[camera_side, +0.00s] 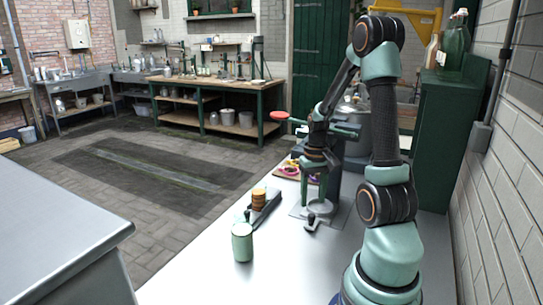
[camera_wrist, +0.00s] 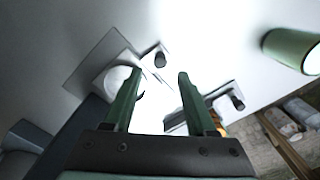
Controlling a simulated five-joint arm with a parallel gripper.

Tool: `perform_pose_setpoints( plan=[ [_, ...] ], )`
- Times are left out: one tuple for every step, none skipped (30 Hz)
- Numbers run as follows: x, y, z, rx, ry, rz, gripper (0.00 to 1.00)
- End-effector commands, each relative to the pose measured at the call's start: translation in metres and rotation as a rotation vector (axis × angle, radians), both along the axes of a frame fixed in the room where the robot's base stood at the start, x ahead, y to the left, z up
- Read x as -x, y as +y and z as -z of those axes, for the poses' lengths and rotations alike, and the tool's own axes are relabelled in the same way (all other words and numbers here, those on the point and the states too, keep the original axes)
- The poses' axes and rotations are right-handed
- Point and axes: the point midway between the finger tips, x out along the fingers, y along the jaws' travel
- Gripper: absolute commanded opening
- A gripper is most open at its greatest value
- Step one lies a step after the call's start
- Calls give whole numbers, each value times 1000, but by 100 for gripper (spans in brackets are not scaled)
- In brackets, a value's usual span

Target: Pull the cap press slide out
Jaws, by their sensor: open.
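The cap press slide is a pale round plate (camera_side: 320,207) with a dark knob (camera_side: 311,221) at its front, low on the press's square base. In the wrist view the round plate (camera_wrist: 117,80) lies left of my fingers and the dark knob (camera_wrist: 160,57) shows just beyond the gap between the fingertips. My gripper (camera_wrist: 159,73) is open and empty, pointing down above the press area. In the side view it hangs over the base, and the arm and press parts overlap there. Contact with the knob is not visible.
A rail with a stack of brown discs (camera_side: 259,196) stands left of the press; its dark knob (camera_wrist: 237,101) shows in the wrist view. A green canister (camera_side: 242,242) stands in front of it. A red-tipped lever (camera_side: 280,115) juts out above. The near counter is clear.

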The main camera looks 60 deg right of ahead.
Motion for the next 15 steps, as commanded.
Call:
perform_pose_setpoints(
  plan=[
    [1,1,11,-6,4,0,57],
    [1,1,16,-6,4,0,57],
    [1,1,23,-4,3,0,57],
    [1,1,27,-6,4,0,57],
    [1,1,31,-4,4,0,57],
    [1,1,36,-4,3,0,57],
    [0,1,39,-2,2,0,57],
    [0,1,42,-2,2,0,57],
    [0,1,45,-2,2,0,57],
    [0,1,47,-1,1,-1,57],
    [0,1,49,-1,1,-1,57],
    [0,1,51,-1,1,-1,57],
    [0,1,52,-1,1,-1,57],
    [0,1,53,-1,1,-1,57],
    [0,0,53,0,0,-1,57]
  ],
)
